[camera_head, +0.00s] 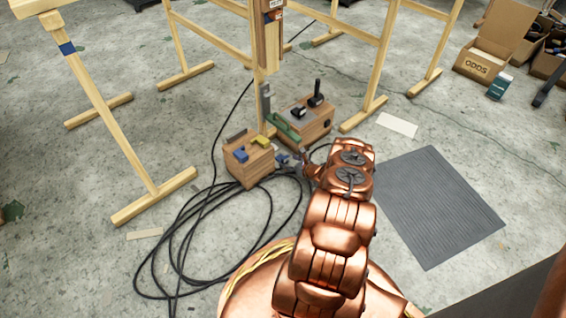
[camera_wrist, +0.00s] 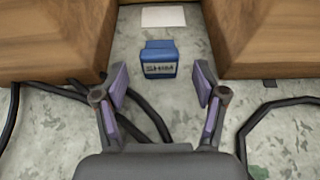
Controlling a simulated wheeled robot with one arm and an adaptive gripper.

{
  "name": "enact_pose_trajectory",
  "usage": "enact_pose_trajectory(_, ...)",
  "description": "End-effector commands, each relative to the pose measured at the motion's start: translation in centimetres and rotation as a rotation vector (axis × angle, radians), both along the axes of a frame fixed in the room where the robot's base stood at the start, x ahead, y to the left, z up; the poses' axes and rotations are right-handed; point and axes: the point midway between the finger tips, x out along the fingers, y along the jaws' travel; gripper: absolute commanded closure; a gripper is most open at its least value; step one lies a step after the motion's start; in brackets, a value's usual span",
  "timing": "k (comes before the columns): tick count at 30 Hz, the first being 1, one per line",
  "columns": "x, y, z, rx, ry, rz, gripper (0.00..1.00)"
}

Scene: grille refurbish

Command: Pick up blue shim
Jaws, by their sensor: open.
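The blue shim (camera_wrist: 159,60), a small block with lettering on its near face, is on the concrete floor in the wrist view, in the gap between two wooden boxes. My gripper (camera_wrist: 162,86) is open, its two fingers pointing toward the shim, one to each side of the line to it. The shim is ahead of the fingertips and not between them, with nothing held. In the head view my gripper (camera_head: 288,160) is small and low between the boxes. I cannot separate the shim from the gripper there.
A left wooden box (camera_head: 250,168) carries blue and yellow pieces; a right wooden box (camera_head: 309,124) has dark fittings and a green part. Black cable (camera_head: 185,240) coils on the floor nearby. Wooden trestle legs (camera_head: 120,135) stand behind. A grey mat (camera_head: 437,205) lies right.

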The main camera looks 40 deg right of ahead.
Motion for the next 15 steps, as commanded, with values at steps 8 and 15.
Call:
enact_pose_trajectory(8,1.7,0.0,-0.7,-0.002,-0.001,0.001,0.29)
enact_pose_trajectory(15,1.8,0.0,-0.6,-0.001,-0.001,0.002,0.32)
